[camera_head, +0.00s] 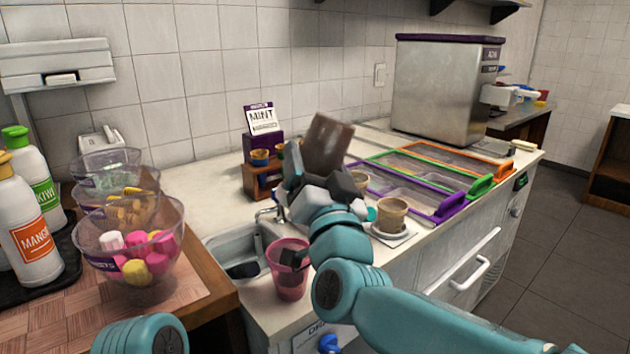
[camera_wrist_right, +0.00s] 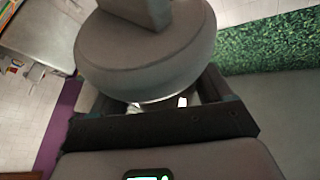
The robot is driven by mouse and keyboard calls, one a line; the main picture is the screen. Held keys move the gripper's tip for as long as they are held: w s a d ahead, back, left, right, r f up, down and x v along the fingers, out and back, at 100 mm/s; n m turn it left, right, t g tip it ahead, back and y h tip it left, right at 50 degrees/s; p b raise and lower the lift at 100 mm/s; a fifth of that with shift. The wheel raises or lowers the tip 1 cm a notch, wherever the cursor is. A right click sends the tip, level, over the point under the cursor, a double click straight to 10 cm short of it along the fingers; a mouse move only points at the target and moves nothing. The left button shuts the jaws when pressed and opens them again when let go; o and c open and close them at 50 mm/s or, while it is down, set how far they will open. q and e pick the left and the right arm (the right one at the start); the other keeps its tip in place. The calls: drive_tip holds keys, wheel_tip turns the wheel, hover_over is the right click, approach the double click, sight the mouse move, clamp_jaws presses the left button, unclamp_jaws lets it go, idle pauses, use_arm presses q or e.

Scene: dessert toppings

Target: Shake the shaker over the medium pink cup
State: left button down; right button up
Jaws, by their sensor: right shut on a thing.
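My right gripper (camera_head: 318,182) is shut on a brown shaker (camera_head: 328,143) and holds it raised and tilted above the counter. A pink cup (camera_head: 288,284) is below and to the left of the shaker, in front of the sink. A dark piece shows at the cup's right side; I cannot tell whether it is inside or in front. Only part of my left arm shows at the bottom left; its gripper is out of view. In the right wrist view a large grey-brown rounded shape blocks much of the picture.
Stacked clear bowls (camera_head: 128,255) with colourful toppings stand at the left, beside white bottles (camera_head: 32,225). A sink (camera_head: 232,250) lies behind the cup. A tan cup (camera_head: 391,214) stands right of my gripper. Lidded bins (camera_head: 425,180) and a steel machine (camera_head: 445,85) are farther right.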

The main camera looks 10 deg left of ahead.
sight(321, 155)
drive_tip(key=shift+r+p, duration=1.2)
drive_tip(key=shift+r, duration=0.8)
drive_tip(key=shift+f, duration=0.1)
wheel_tip(321, 155, down, 8)
drive_tip(key=b, duration=0.8)
drive_tip(key=shift+f, duration=0.25)
drive_tip(key=shift+s+r, duration=0.1)
drive_tip(key=shift+r, duration=0.2)
